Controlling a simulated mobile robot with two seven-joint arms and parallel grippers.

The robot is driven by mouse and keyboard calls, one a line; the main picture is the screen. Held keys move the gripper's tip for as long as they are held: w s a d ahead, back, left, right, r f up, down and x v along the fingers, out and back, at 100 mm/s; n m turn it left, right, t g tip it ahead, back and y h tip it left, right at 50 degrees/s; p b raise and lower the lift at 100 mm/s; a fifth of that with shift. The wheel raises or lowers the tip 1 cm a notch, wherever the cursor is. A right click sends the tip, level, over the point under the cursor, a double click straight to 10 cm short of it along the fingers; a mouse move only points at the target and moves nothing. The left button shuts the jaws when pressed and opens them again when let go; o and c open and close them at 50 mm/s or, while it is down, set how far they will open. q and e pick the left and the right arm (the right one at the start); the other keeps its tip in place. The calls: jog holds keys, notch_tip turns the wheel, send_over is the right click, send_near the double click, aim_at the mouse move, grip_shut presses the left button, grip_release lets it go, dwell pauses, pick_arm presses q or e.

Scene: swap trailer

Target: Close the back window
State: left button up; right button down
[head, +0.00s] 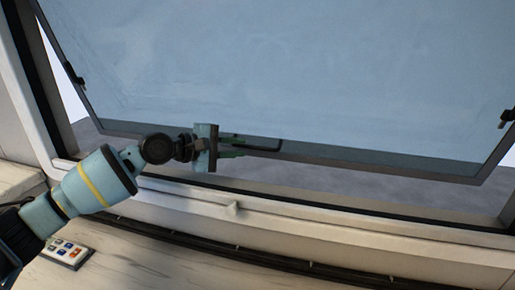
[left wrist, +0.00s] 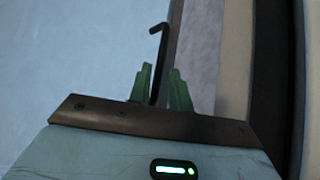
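The back window (head: 300,75) is a large pale-blue pane, tilted open, with its lower edge standing out away from the sill. A dark bent handle (head: 262,138) sits on its dark bottom rail (head: 370,162). My left gripper (head: 241,148) is at this handle. In the left wrist view its two green fingers (left wrist: 161,80) are apart, and the black L-shaped handle (left wrist: 157,50) rises between them, nearer the left finger. Whether a finger touches it, I cannot tell. My right gripper is in no view.
The white window frame (head: 300,222) and sill run below the opening, with a small pale catch (head: 232,209) on the frame. Dark stays (head: 75,77) show at the pane's sides. A button panel (head: 66,252) lies at the lower left.

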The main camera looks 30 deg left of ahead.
aim_at(253, 147)
pick_arm(q)
jog(key=shift+x, duration=3.15)
grip_shut()
